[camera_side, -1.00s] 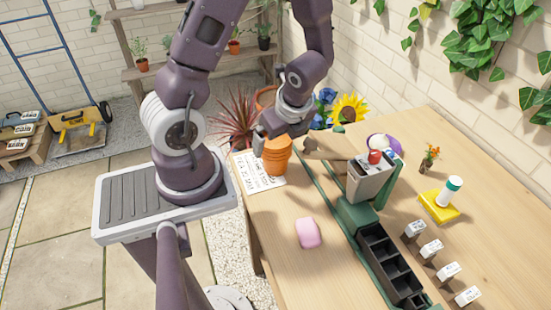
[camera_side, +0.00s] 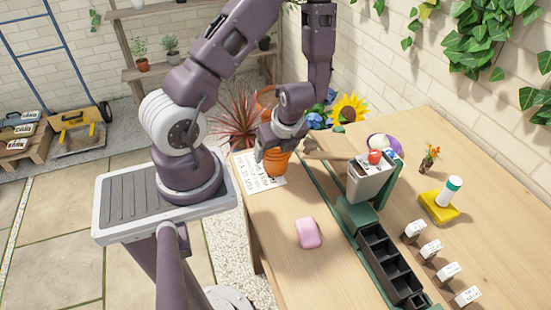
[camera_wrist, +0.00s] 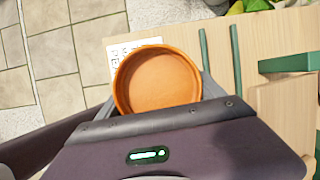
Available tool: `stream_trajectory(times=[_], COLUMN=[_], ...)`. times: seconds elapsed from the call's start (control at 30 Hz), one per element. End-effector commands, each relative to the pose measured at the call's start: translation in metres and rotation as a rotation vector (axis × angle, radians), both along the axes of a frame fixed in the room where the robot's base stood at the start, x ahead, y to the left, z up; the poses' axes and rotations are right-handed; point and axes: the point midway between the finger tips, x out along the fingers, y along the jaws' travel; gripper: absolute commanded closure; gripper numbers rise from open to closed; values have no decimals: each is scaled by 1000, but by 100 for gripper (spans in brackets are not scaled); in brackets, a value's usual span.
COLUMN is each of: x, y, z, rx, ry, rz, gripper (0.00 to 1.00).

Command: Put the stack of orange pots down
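The inside of the top pot looks empty.
A pink block (camera_side: 308,233) lies on the bare wood nearer the camera. Green rails (camera_side: 320,185) run between the sheet and the bin.

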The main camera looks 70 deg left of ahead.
Motion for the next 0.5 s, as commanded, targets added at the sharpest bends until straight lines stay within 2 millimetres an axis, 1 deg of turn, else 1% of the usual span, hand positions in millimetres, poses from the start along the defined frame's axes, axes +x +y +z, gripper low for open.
stream_trajectory(times=[0.03,0.1,0.17,0.2,0.37,0.43,0.5], x=[0,0,0,0,0,0,1], y=[0,0,0,0,0,1,1], z=[0,0,0,0,1,4,12], rx=[0,0,0,1,1,2,5], ry=[0,0,0,0,0,-1,-2], rz=[0,0,0,0,0,0,1], gripper=[45,59,70,77,77,77,77])
